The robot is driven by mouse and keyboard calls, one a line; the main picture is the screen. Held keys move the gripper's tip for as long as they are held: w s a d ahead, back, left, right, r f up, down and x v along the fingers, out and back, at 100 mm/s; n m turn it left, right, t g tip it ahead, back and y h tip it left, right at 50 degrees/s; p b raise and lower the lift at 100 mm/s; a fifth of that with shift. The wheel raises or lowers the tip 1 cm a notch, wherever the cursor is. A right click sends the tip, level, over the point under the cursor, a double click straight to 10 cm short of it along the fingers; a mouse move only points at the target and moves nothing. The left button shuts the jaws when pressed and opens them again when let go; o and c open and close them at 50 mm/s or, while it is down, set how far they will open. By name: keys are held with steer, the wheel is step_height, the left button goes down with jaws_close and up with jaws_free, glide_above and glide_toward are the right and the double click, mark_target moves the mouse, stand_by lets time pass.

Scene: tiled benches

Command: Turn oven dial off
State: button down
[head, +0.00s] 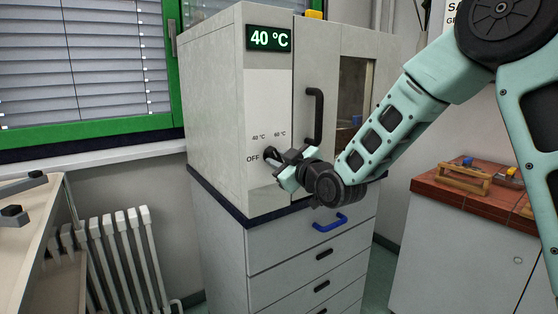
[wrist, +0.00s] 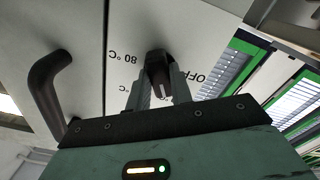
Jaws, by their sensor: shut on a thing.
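The oven (head: 215,95) is a white box on a drawer cabinet, and its green display (head: 269,38) reads 40 °C. Its dark dial (head: 269,154) sits low on the front panel, with OFF printed at its left and temperature marks above it. My gripper (head: 277,162) is at the panel and shut on the dial. In the wrist view the dial (wrist: 157,60) is between the two fingers of my gripper (wrist: 160,88), with a temperature mark and OFF on either side, upside down. The fingers and wrist hide part of the dial, so its exact pointing is unclear.
A black door handle (head: 315,115) stands out right of the dial, and it also shows in the wrist view (wrist: 46,88). A blue drawer handle (head: 331,222) is below my wrist. A tiled bench (head: 445,194) with a wooden rack is at the right, a radiator (head: 118,250) at the left.

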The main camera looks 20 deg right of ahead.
steer(key=shift+f+b, duration=0.1)
steer(key=shift+b, duration=0.3)
steer(key=shift+n+b, duration=5.9)
steer(key=shift+b, duration=2.85)
steer(key=c, duration=1.2)
jaws_free()
steer(key=shift+c, duration=0.2)
